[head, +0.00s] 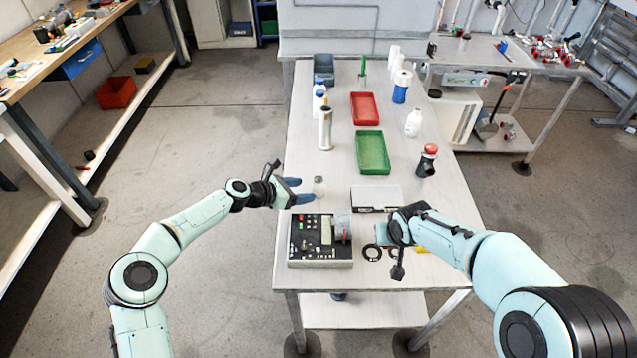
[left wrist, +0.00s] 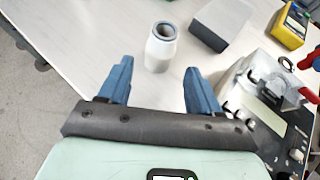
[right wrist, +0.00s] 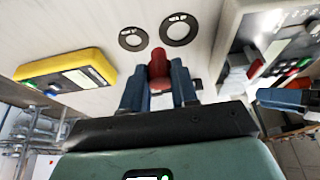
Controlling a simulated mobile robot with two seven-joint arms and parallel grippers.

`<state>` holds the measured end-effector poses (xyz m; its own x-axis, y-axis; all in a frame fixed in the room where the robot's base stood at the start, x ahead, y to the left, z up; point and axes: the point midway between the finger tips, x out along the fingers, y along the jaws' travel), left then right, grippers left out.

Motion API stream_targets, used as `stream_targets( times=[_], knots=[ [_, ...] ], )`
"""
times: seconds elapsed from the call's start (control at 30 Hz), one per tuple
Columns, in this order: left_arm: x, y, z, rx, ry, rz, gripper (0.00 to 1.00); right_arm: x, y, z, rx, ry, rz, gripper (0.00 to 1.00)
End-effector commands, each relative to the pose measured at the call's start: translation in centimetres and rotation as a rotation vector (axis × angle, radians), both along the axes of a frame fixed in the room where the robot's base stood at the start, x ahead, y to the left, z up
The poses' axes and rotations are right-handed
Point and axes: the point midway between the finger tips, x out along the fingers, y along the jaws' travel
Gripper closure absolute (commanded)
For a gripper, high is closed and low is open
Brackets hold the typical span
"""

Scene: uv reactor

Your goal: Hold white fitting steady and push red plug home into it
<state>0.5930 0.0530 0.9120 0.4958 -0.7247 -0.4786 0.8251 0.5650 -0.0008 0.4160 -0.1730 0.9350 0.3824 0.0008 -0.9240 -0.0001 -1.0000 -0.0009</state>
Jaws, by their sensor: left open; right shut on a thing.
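The white fitting (left wrist: 161,47) stands upright on the table, its round opening facing up; it also shows small in the head view (head: 319,187). My left gripper (left wrist: 158,67) is open, its two blue fingers spread to either side just short of the fitting. No touch shows. In the head view my left gripper (head: 298,190) reaches in from the left toward the fitting. The red plug (right wrist: 158,67) is between the blue fingers of my right gripper (right wrist: 156,70), which is shut on it. In the head view the plug is hidden.
A control box (head: 305,262) stands at the table's front left. A flat grey-white box (head: 376,208) lies right of the fitting. Two black rings (right wrist: 179,29) and a yellow device (right wrist: 68,72) lie near my right gripper. A green tray (head: 372,152) and red tray (head: 365,108) lie further back.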

Motion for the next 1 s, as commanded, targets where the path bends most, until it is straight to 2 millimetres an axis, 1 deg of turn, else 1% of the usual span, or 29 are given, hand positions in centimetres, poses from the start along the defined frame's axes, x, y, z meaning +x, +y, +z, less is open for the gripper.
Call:
stream_targets(
  times=[0.03,0.13,0.2,0.4,0.57,0.87,0.9,0.97,1.0],
  knots=[
    [0.5,-0.8,-0.1,-0.001,0.000,-0.003,0.36,0.3,0.0,0.8,0.000,-0.005,0.000,0.99],
    [1.2,-1.8,-0.8,-0.001,-0.001,-0.002,0.36,0.6,0.0,1.6,0.000,-0.010,0.000,0.99],
    [1.8,-2.5,-1.1,-0.001,0.000,-0.001,0.36,0.9,0.0,2.5,0.000,-0.017,0.000,0.99],
    [2.8,-3.9,-2.1,0.000,-0.001,0.000,0.36,1.6,0.0,4.1,0.000,-0.029,0.000,0.99],
    [3.1,-4.4,-2.7,0.001,-0.002,0.000,0.36,1.8,0.0,4.6,0.000,-0.033,0.000,0.99],
    [3.0,-4.4,-2.9,0.001,-0.001,0.000,0.36,1.8,0.0,4.5,0.000,-0.032,0.000,0.99],
    [3.0,-4.4,-2.9,0.001,-0.001,0.000,0.49,1.8,0.0,4.5,0.000,-0.032,0.000,0.99],
    [3.0,-4.4,-2.9,0.000,-0.001,0.000,0.69,1.8,0.0,4.5,0.000,-0.032,0.000,0.99],
    [3.0,-4.4,-2.9,0.000,-0.001,0.000,0.69,1.8,0.0,4.5,0.000,-0.032,0.000,0.99]
  ],
)
